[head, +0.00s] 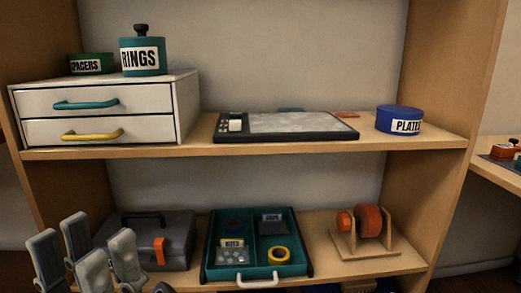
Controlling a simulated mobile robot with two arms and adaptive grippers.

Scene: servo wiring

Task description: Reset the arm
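My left gripper (84,249) is at the lower left, in front of the lower shelf. Its grey finger pads point up and stand apart, with nothing seen between them. Behind and to the right of it, a grey toolbox (178,228) with an orange latch stands on the lower shelf; the fingers hide part of its left side. I cannot tell the distance between the fingers and the toolbox. My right gripper is not in view.
A teal tray (214,262) and a wooden stand with an orange reel (368,220) sit on the lower shelf. The upper shelf (290,150) holds a white drawer unit (187,110), a dark-framed board (285,137) and a blue PLATES tin (386,119). A side table (490,168) is at right.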

